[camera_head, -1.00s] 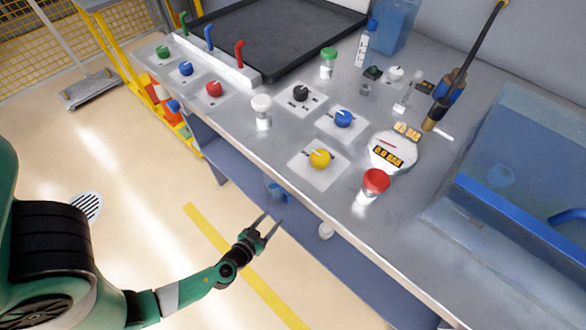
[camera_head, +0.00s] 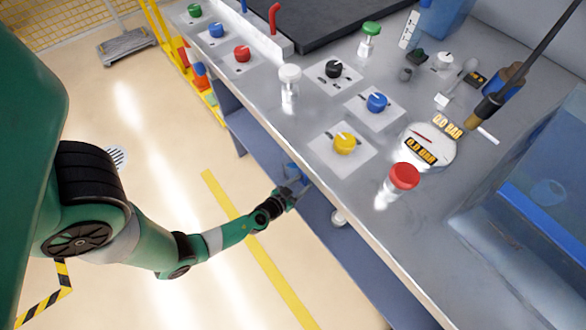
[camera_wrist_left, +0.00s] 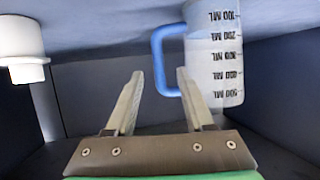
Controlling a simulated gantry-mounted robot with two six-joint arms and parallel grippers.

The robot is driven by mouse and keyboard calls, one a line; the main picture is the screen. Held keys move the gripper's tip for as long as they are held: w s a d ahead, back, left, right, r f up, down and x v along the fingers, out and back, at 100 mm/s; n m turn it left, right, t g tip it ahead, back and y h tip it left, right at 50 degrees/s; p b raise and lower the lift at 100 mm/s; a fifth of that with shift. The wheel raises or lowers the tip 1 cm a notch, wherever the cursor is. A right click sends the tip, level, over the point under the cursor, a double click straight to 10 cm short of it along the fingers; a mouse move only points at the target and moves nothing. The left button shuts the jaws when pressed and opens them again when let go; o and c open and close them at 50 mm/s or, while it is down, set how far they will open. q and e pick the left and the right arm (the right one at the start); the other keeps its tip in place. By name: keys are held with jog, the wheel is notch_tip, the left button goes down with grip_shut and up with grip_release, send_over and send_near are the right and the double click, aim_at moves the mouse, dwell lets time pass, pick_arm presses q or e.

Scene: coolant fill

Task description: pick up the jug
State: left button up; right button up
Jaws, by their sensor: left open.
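The jug (camera_wrist_left: 213,60) is a clear measuring jug with dark ML marks and a blue handle (camera_wrist_left: 158,58). It appears upside down in the left wrist view. In the head view only a blue part of the jug (camera_head: 293,171) shows on the lower shelf, partly hidden by the bench and my gripper. My left gripper (camera_head: 293,188) is open at the shelf's front. In the left wrist view its fingertips (camera_wrist_left: 160,74) appear on either side of the handle, the right finger overlapping it; I cannot tell whether they touch. My right gripper is not in view.
A white container (camera_wrist_left: 22,48) stands on the lower shelf (camera_head: 352,252) beside the jug; it also shows in the head view (camera_head: 338,217). The bench top (camera_head: 300,128) overhangs the shelf and carries knobs, bottles and a gauge. Open floor lies in front.

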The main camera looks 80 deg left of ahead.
aim_at(305, 180)
pick_arm(q)
jog(key=x, duration=0.3)
jog(key=shift+w+a+b, duration=0.2)
jog(key=shift+w+b, duration=0.1)
jog(key=shift+s, duration=0.1)
grip_shut()
dwell(1.0)
